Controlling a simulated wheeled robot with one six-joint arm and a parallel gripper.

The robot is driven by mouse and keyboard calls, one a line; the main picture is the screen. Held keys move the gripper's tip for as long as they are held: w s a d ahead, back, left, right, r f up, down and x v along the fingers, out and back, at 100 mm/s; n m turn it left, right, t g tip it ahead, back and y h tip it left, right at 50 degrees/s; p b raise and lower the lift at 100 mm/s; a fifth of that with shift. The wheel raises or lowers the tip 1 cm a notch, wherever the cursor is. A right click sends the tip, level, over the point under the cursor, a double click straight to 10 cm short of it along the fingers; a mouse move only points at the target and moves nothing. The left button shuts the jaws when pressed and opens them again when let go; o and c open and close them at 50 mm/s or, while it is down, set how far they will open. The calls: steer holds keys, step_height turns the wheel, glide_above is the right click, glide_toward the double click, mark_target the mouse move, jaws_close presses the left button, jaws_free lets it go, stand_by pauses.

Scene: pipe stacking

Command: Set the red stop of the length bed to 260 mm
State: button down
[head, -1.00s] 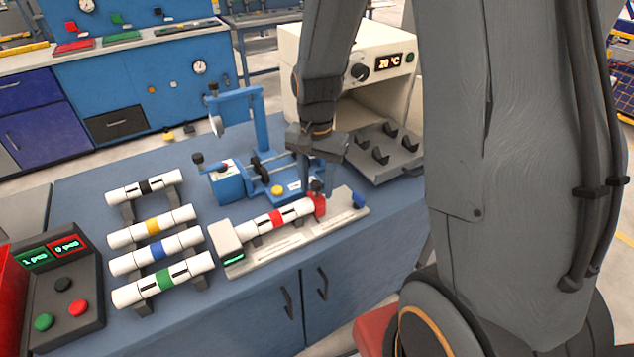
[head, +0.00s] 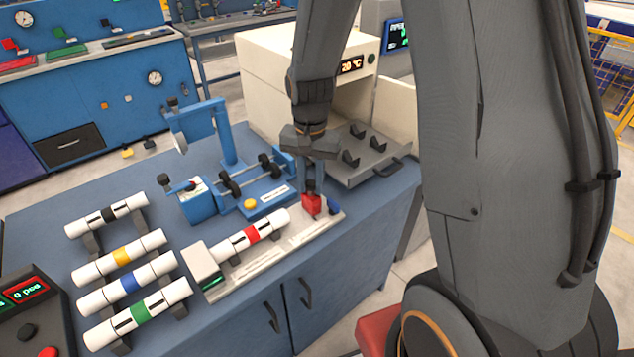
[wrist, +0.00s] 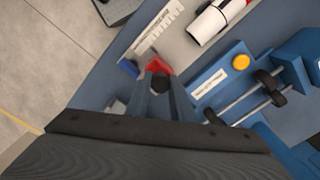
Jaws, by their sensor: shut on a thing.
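The red stop (head: 311,205) stands on the light grey length bed (head: 268,262), close to the blue block (head: 333,206) at its right end. A white pipe with a red band (head: 251,234) lies on the bed. There is a gap between the pipe's right end and the stop. My gripper (head: 312,184) points down and is shut on the stop's dark knob. In the wrist view the red stop (wrist: 157,66) and dark knob (wrist: 160,83) show between the fingers. The bed's scale (wrist: 158,30) is visible there, but I cannot read its numbers.
Several banded white pipes (head: 127,285) lie on a rack at the left. A blue fixture with a yellow button (head: 250,204) stands behind the bed. An oven (head: 270,70) and a grey tray (head: 365,160) are at the back right. The bench's front edge is close to the bed.

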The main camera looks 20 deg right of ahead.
steer(key=shift+w+d, duration=0.1)
steer(key=shift+d, duration=0.05)
steer(key=c, duration=1.5)
jaws_free()
steer(key=shift+d, duration=0.2)
steer(key=shift+c, duration=0.2)
steer(key=shift+a, duration=0.1)
steer(key=shift+r, duration=0.2)
step_height(320, 180, up, 7)
steer(key=shift+r+b, duration=0.2)
steer(key=shift+b, duration=0.5)
steer(key=s+f+n+t, duration=0.1)
steer(key=s+n, duration=0.5)
steer(key=s, duration=0.7)
steer(key=shift+s+d+f+n, duration=0.2)
steer(key=shift+d+f+n, duration=0.15)
steer(key=shift+f, duration=0.25)
